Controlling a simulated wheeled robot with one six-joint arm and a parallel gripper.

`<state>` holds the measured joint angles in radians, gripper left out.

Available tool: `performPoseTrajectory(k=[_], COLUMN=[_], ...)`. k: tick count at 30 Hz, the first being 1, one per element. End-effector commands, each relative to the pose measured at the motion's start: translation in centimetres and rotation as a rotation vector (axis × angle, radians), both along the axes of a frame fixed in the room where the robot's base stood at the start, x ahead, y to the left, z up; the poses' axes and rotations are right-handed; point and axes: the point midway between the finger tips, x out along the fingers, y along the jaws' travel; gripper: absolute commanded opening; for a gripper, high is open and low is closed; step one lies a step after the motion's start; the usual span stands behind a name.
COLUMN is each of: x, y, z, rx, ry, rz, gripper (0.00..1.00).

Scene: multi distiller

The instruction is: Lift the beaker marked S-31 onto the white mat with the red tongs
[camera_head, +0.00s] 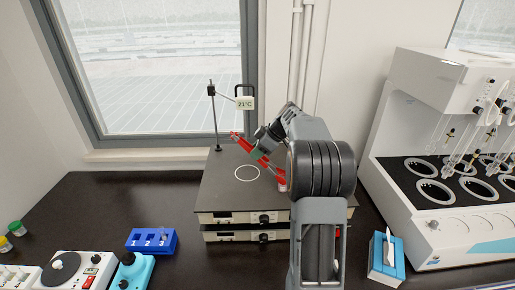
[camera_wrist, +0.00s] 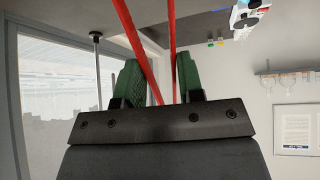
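The red tongs (camera_head: 272,168) slant across my gripper (camera_head: 259,152) above the hot plate top. The lower end of the tongs is near the right part of the hot plate, partly hidden by my arm. I cannot make out the beaker marked S-31 or its label. I cannot make out a white mat either; my arm hides part of the bench.
Stacked grey hot plates (camera_head: 218,190) carry a white ring mark and a stand with a 21°C display (camera_head: 245,103). A white multi distiller (camera_head: 425,150) stands right. A blue rack (camera_head: 151,241) and a blue tissue box (camera_head: 386,260) flank them.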

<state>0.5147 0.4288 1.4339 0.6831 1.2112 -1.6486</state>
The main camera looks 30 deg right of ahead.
Motion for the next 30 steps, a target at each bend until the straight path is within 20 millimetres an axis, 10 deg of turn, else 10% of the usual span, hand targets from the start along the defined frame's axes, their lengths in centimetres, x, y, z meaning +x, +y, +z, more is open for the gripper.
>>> performPoseTrajectory(k=[20, 30], x=[0.0, 0.0], y=[0.0, 0.0], z=[-2.1, -2.0], rx=[0.000, 0.000], ry=[-0.001, -0.002], rz=[-0.001, 0.000], gripper=[0.34, 0.10])
